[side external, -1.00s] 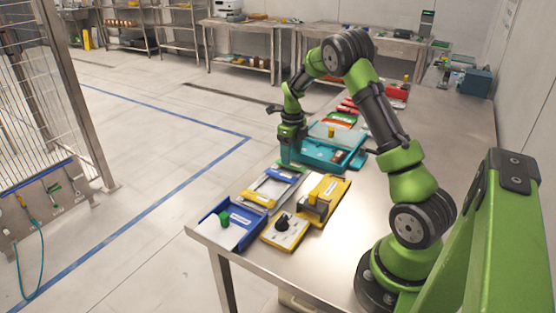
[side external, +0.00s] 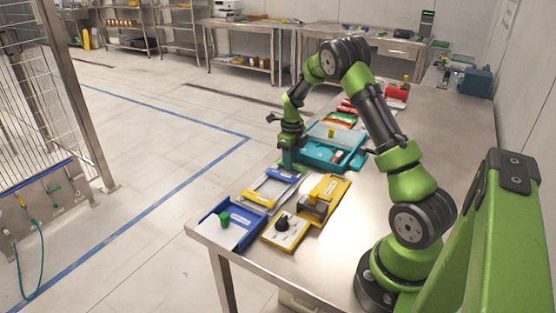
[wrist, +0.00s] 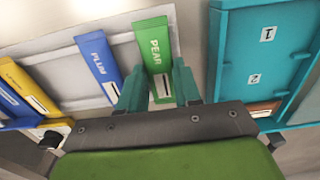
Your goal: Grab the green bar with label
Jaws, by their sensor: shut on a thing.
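The green bar labelled PEAR (wrist: 154,46) lies at the right end of a light grey tray in the wrist view. My gripper (wrist: 157,84) has its teal fingers on either side of the bar's near part and is shut on it. In the side view my gripper (side external: 288,160) is low over the table, at the far end of the grey tray, beside the teal tray. The green bar cannot be made out clearly there behind the fingers.
A blue bar labelled PLUM (wrist: 98,60) is left of the green bar, with a yellow bar (wrist: 18,80) further left. The teal numbered tray (wrist: 218,60) stands close on the right. Blue (side external: 211,222) and yellow (side external: 330,188) units crowd the near table end.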

